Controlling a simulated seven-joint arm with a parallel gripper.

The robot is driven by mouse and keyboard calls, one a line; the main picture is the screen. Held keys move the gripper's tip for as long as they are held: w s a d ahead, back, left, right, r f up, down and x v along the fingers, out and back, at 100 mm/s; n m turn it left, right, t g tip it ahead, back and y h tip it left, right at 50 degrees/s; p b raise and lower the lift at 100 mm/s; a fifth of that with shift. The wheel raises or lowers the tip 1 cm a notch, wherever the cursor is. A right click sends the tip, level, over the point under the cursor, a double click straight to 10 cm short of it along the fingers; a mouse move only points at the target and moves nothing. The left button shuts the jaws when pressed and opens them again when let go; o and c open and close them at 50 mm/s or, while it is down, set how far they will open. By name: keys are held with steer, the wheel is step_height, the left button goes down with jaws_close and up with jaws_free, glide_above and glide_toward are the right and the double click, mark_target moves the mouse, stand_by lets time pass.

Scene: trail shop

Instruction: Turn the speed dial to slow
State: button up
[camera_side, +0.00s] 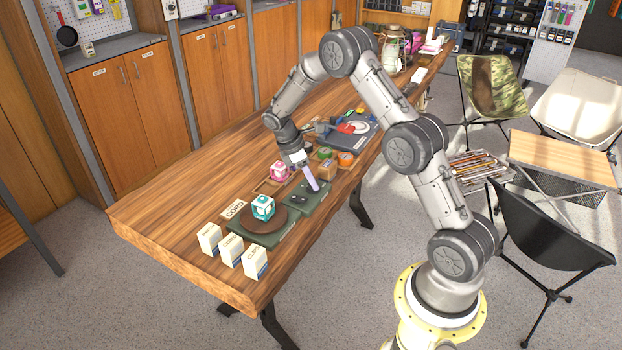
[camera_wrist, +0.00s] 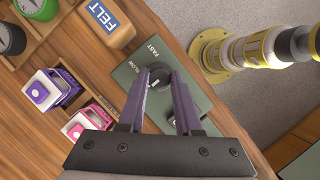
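The speed dial (camera_wrist: 158,82) is a round black knob on a dark green panel (camera_wrist: 207,97), with FAST and SLOW printed beside it in the wrist view. Its exact pointer direction is hard to read. My gripper (camera_wrist: 161,76) has two purple fingers that stand apart, with the dial between their tips; I cannot tell whether they touch it. In the side view my gripper (camera_side: 317,188) is tilted down over the green panel (camera_side: 297,208). A brown turntable (camera_side: 272,221) on a green base beside the panel carries a teal-and-white cube (camera_side: 263,207).
White boxes (camera_side: 231,249) and a CORD sign (camera_side: 233,209) stand near the table's front. A pink cube (camera_side: 279,171) and a FELT block (camera_wrist: 103,22) lie close to the panel. Compartments with purple and pink items (camera_wrist: 50,90) border it. The table's left side (camera_side: 165,203) is clear.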

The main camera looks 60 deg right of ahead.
jaws_close()
steer(key=shift+m, duration=0.4)
steer(key=m+y, duration=0.1)
steer(key=m, duration=0.1)
steer(key=m+g+y, duration=0.1)
steer(key=m, duration=0.2)
steer(key=shift+w+d+m, duration=0.15)
steer(key=shift+m, duration=0.15)
steer(key=m+y, duration=0.2)
steer(key=m, duration=0.3)
steer(key=shift+d, duration=0.1)
steer(key=shift+r+m, duration=0.1)
steer(key=shift+m, duration=0.2)
steer(key=o, duration=0.8)
jaws_free()
steer(key=shift+c, duration=0.2)
